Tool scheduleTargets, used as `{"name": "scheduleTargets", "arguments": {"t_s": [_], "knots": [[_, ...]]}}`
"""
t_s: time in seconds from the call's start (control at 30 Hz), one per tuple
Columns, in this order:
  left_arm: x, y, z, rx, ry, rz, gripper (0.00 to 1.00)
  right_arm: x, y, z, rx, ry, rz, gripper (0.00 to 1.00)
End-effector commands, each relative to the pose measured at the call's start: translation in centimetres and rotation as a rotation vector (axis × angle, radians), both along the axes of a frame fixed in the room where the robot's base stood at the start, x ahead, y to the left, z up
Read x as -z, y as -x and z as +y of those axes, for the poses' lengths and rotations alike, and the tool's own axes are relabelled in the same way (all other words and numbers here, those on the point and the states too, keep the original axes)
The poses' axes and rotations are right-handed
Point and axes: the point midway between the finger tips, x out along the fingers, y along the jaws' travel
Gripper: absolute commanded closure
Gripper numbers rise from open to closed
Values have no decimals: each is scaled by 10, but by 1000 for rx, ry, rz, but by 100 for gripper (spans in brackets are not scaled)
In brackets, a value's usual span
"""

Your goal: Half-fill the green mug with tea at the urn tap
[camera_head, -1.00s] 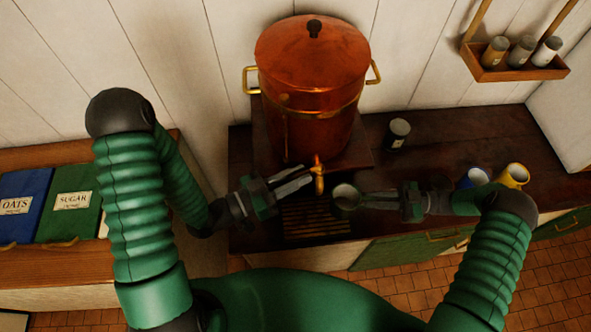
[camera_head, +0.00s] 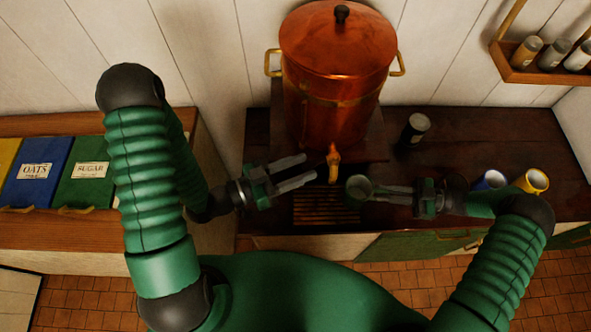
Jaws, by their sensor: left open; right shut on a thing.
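The copper urn (camera_head: 335,75) stands on a dark wooden base at the back of the counter. Its brass tap (camera_head: 334,162) points down at the front, above a slatted drip grate (camera_head: 322,207). My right gripper (camera_head: 372,192) is shut on the green mug (camera_head: 358,187), which is just right of the tap and not under it. The mug looks upright; its contents are too dark to tell. My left gripper (camera_head: 308,170) is open and empty, its fingers pointing at the tap from the left, a little short of it.
A blue mug (camera_head: 490,180) and a yellow mug (camera_head: 533,181) stand at the right of the counter. A dark jar (camera_head: 415,128) stands right of the urn. A wall rack (camera_head: 530,75) holds small jars. OATS (camera_head: 37,170) and SUGAR (camera_head: 88,172) boxes are at the left.

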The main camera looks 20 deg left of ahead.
Motion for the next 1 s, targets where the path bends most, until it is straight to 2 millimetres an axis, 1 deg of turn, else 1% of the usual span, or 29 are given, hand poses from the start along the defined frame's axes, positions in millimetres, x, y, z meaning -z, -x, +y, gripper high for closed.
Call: {"name": "scheduleTargets", "arguments": {"t_s": [0.03, 0.1, 0.2, 0.3, 0.43, 0.67, 0.77, 0.87, 0.97, 1.0], "knots": [[1, 7, 12, -7, -2, 1, 58, 0, 0, 0, 0, -1, 0, 100], [1, 19, 27, -8, -1, 2, 58, 0, 0, 0, 0, -1, 0, 100], [1, 35, 46, -7, 0, 2, 58, 0, 0, 0, 0, -1, 0, 100], [1, 45, 59, -5, -1, 1, 58, 0, 0, 0, 0, -1, 0, 100], [1, 52, 67, -2, -1, 1, 58, 0, 0, 0, 0, -1, 0, 100], [1, 53, 67, -1, 0, 2, 58, 0, 0, 0, 0, -1, 0, 100], [1, 52, 68, 2, 8, 9, 72, 0, 0, 0, 0, -1, 0, 100], [1, 48, 73, 19, 55, 63, 85, 0, 0, 0, 0, -1, 0, 100], [0, 38, 82, 53, 155, 186, 98, 0, 0, 0, 0, -1, 0, 100], [-1, 32, 87, 71, 202, 252, 100, 0, 0, 0, 0, -1, 0, 100]]}}
